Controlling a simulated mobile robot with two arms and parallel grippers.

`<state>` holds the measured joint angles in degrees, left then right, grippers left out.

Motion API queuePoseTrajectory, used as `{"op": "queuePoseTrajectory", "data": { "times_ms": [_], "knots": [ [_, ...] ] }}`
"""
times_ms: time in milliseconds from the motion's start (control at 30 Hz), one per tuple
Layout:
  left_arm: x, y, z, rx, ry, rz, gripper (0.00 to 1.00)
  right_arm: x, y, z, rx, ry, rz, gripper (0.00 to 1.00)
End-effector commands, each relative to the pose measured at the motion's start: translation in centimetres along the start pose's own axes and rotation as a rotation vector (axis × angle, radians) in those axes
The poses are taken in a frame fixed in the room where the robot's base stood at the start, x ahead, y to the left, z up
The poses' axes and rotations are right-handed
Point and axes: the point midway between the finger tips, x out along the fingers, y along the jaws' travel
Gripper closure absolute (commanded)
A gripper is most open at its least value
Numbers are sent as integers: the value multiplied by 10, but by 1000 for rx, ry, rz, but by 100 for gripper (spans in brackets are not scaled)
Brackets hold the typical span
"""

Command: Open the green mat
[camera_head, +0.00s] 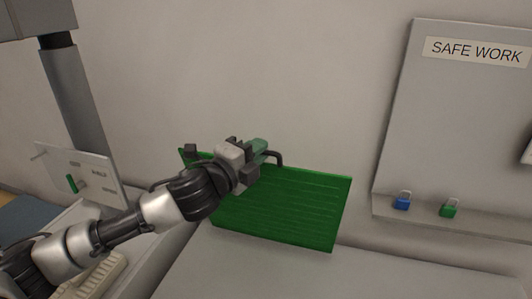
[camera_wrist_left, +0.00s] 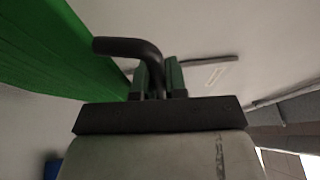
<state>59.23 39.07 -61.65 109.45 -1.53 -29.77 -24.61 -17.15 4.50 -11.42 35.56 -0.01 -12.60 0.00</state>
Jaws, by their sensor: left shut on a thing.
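The green mat (camera_head: 290,208) is a flat ribbed green panel. It stands raised and tilted on the grey surface in front of the wall. My left gripper (camera_head: 262,148) is at the mat's upper edge, shut on a black bent handle (camera_head: 279,157). In the left wrist view the handle (camera_wrist_left: 130,47) passes between the two green-tinted fingers (camera_wrist_left: 159,76). The mat (camera_wrist_left: 55,50) fills the upper left there. My left wrist and hand hide the mat's upper left part in the head view. My right gripper is not in view.
A grey board (camera_head: 450,120) reading "SAFE WORK" is on the right, with a blue padlock (camera_head: 402,202) and a green padlock (camera_head: 449,209) on its ledge. A white panel (camera_head: 85,172) with a green lever stands at left. A keyboard (camera_head: 92,276) lies lower left.

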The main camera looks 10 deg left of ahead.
Motion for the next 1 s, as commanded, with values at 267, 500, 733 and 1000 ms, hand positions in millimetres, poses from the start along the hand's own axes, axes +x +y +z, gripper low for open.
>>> {"op": "queuePoseTrajectory", "data": {
  "times_ms": [267,500,733,1000],
  "knots": [
    [-63,33,-26,63,1,-154,100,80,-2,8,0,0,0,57],
    [-100,47,-41,104,0,-252,100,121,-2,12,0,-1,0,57],
    [-119,54,-49,127,0,-307,100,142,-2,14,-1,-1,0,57],
    [-126,55,-52,136,0,-329,100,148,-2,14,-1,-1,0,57]
  ]
}}
